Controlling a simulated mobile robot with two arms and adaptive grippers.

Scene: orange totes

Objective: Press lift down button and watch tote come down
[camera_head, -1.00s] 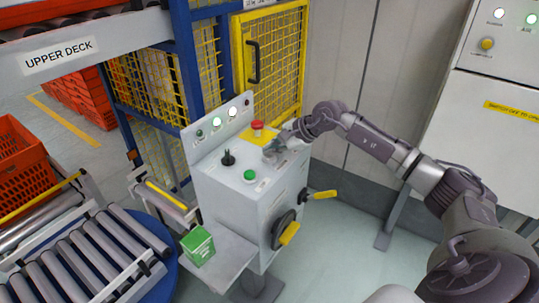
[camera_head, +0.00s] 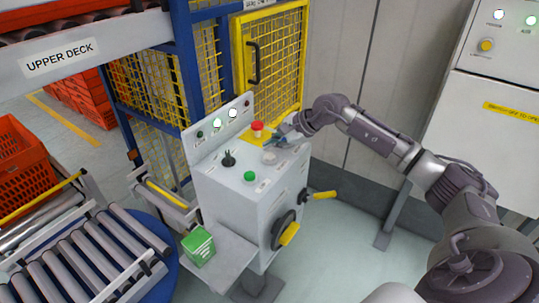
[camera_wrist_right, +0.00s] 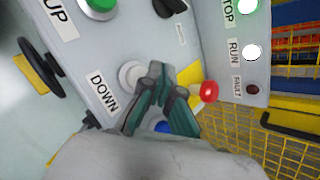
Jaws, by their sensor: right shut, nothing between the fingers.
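The control box (camera_head: 225,190) stands in the middle of the head view. Its pale round DOWN button (camera_head: 269,157) is uncovered near the right edge of the top; the right wrist view shows it (camera_wrist_right: 129,73) beside the DOWN label. A green button (camera_head: 249,176) sits closer to the front, by the UP label in the wrist view. My right gripper (camera_head: 279,141) is shut and empty, with its fingertips (camera_wrist_right: 163,82) beside the DOWN button; contact cannot be told. An orange tote (camera_head: 22,178) is at the far left. My left gripper is out of view.
A red mushroom button (camera_head: 257,127) on a yellow plate and a black selector (camera_head: 228,159) are close by. The yellow mesh gate (camera_head: 270,65) stands behind. Rollers (camera_head: 85,260) and a green box (camera_head: 198,245) are at the left front. Floor to the right is clear.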

